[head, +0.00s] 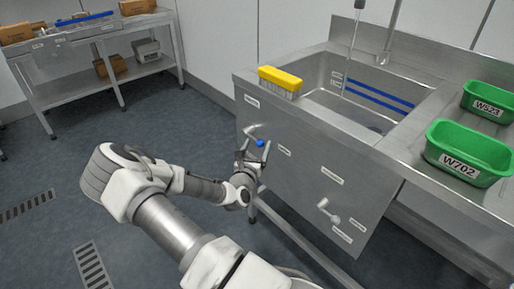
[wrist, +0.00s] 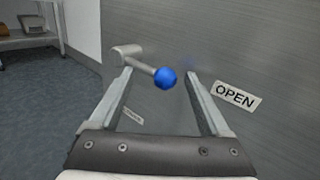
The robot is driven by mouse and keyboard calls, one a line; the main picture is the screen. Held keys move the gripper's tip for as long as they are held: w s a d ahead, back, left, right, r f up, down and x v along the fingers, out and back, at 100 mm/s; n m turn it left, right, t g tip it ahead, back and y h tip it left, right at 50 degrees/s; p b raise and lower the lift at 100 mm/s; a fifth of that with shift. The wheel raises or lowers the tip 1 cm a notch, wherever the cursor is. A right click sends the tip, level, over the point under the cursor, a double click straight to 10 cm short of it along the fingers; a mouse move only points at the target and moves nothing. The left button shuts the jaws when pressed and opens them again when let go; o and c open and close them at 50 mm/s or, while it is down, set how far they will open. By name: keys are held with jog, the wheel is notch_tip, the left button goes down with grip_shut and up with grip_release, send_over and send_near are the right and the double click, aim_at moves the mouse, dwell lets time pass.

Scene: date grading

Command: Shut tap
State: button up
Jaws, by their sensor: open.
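The tap lever with a blue ball knob (head: 260,143) sticks out from the steel front panel of the sink (head: 307,172). In the wrist view the blue knob (wrist: 166,78) sits between and just beyond my fingertips, with its grey lever (wrist: 135,58) running up to the left. My gripper (head: 248,158) is open at the panel, just below the knob; its two fingers also show in the wrist view (wrist: 160,80). I cannot tell whether a finger touches the knob. An "OPEN" label (wrist: 235,96) is right of the knob. Water appears to run from the spout (head: 352,50).
A second, pale lever (head: 328,211) is lower right on the panel. A yellow-topped brush (head: 280,80) sits on the sink's left rim. Green crates W702 (head: 430,160) and W523 (head: 466,101) stand on the right counter. A steel bench (head: 100,85) stands at the far left; floor between is clear.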

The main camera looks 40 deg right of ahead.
jog(key=shift+c, duration=0.2)
grip_shut()
dwell(0.3)
